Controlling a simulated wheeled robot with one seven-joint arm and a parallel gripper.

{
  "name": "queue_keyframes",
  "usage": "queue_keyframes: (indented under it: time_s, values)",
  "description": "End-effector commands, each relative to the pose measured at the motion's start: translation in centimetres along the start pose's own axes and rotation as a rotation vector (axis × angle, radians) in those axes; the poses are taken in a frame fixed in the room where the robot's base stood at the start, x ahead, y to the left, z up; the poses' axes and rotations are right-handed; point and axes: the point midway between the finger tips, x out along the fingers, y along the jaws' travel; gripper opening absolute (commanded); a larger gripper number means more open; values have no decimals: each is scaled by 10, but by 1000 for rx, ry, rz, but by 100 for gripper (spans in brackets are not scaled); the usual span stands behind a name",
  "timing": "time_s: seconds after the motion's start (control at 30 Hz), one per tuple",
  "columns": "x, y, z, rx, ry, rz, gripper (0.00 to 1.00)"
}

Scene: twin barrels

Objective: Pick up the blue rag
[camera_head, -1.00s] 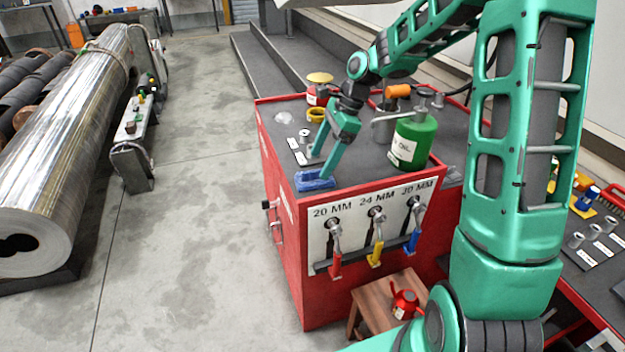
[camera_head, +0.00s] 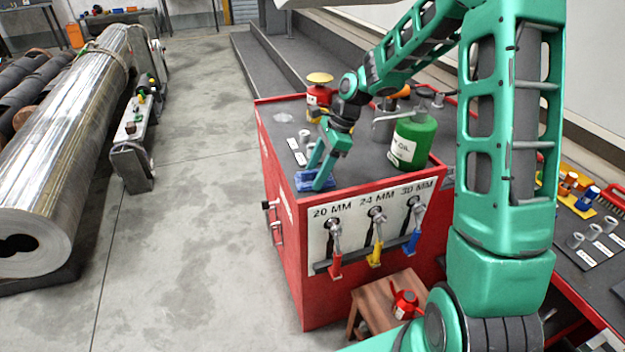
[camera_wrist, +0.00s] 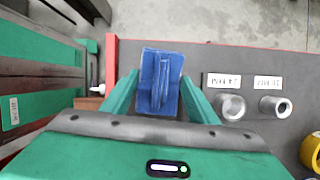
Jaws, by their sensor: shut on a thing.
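The blue rag (camera_head: 306,181) lies at the front left corner of the red cabinet's dark top (camera_head: 352,172). In the wrist view the rag (camera_wrist: 150,82) sits between my two green fingers, with a raised fold in its middle. My gripper (camera_head: 320,180) is shut on the rag, low at the cabinet top. In the wrist view my gripper (camera_wrist: 160,98) has a finger on each side of the fold. The fingers hide part of the rag in the head view. I cannot tell any gap between the rag and the top.
A green oil can (camera_head: 413,138) stands right of my gripper. Metal sockets (camera_wrist: 229,106) with labels lie beside the rag. A red can with a yellow lid (camera_head: 319,92) stands behind. Wrenches (camera_head: 375,235) hang on the cabinet's front.

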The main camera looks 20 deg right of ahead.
Motion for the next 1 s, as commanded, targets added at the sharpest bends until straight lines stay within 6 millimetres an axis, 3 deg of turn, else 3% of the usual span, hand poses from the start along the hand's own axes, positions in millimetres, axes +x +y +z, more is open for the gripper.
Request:
queue_keyframes:
  time_s: [0.33,0.57,1.0]
  values:
    - [-6,0,3,-1,0,-2,31]
    - [-37,-1,15,-3,1,-5,31]
    - [-60,55,99,-3,1,-2,31]
